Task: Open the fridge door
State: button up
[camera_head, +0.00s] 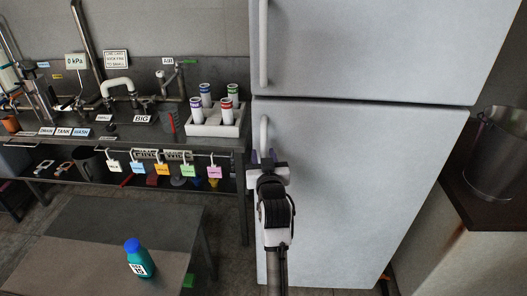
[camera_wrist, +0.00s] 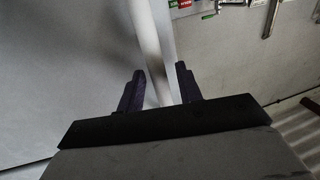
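The fridge (camera_head: 365,180) is light grey with an upper door (camera_head: 370,45) and a lower door (camera_head: 350,200), and both look closed. The lower door's white vertical handle (camera_head: 264,128) is near its left edge. The upper door has a longer white handle (camera_head: 263,45). My gripper (camera_head: 264,158) is at the lower handle and hides its lower part. In the wrist view, the dark fingers of my gripper (camera_wrist: 160,80) stand apart on either side of the white handle (camera_wrist: 150,45). A gap shows between the handle and the right finger, so the gripper looks open around it.
A workbench (camera_head: 130,133) with pipes, labels and a white rack (camera_head: 215,128) of tubes stands left of the fridge. A low table (camera_head: 85,245) with a teal bottle (camera_head: 139,262) is at front left. A counter (camera_head: 460,235) with a metal bucket (camera_head: 495,155) is at right.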

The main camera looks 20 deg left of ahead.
jog(key=shift+w+a, duration=0.2)
jog(key=shift+w, duration=0.2)
grip_shut()
jog(key=shift+s+f, duration=0.1)
